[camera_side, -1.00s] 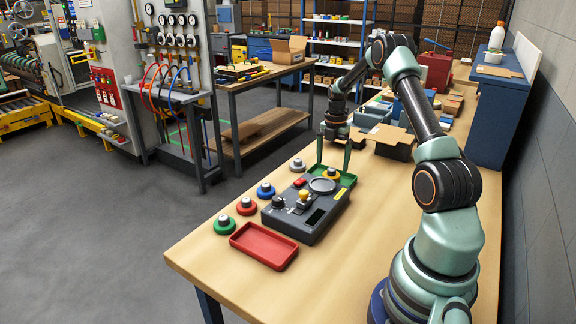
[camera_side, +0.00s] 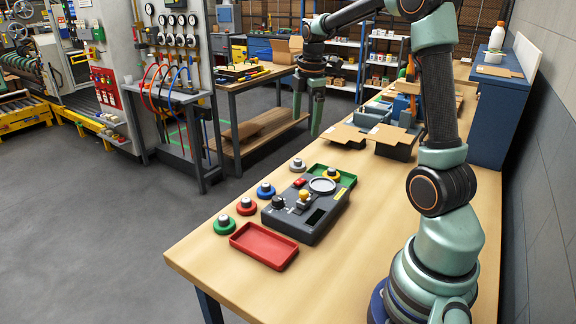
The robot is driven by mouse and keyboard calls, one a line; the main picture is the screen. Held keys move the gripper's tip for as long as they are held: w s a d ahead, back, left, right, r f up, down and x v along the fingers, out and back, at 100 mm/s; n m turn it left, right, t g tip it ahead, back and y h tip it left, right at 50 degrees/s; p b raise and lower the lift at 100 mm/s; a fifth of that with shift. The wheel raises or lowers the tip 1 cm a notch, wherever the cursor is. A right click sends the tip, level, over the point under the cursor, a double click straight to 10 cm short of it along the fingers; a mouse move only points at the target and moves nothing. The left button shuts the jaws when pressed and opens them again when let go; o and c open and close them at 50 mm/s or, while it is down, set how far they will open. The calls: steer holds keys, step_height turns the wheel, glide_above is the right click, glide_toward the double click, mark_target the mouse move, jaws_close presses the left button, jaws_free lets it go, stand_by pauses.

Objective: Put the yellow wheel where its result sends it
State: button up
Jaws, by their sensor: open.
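The red tray (camera_side: 264,246) in front of the device is empty. My gripper (camera_side: 307,116) is open and empty, raised high above and behind the green tray, with its fingers pointing down. The two fingers stand apart with nothing between them.
A row of wheels stands left of the device: green (camera_side: 224,225), red (camera_side: 246,207), blue (camera_side: 266,191) and grey (camera_side: 298,165). Open cardboard boxes (camera_side: 347,136) stand farther back on the bench. The bench right of the device is clear.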

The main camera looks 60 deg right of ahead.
steer(key=s+a+r+m+t, duration=0.1)
steer(key=s+a+m, duration=0.2)
steer(key=a, duration=0.5)
steer(key=s+a+m+t, duration=0.1)
steer(key=s+a+m, duration=0.2)
steer(key=a+m, duration=0.2)
steer(key=s+a+r+m+t+y, duration=0.1)
steer(key=s+a+m, duration=0.3)
steer(key=a, duration=0.6)
steer(key=shift+a+r+m+t, duration=0.3)
steer(key=shift+a+r+t, duration=0.05)
steer(key=shift+t, duration=0.15)
steer(key=shift+s, duration=0.1)
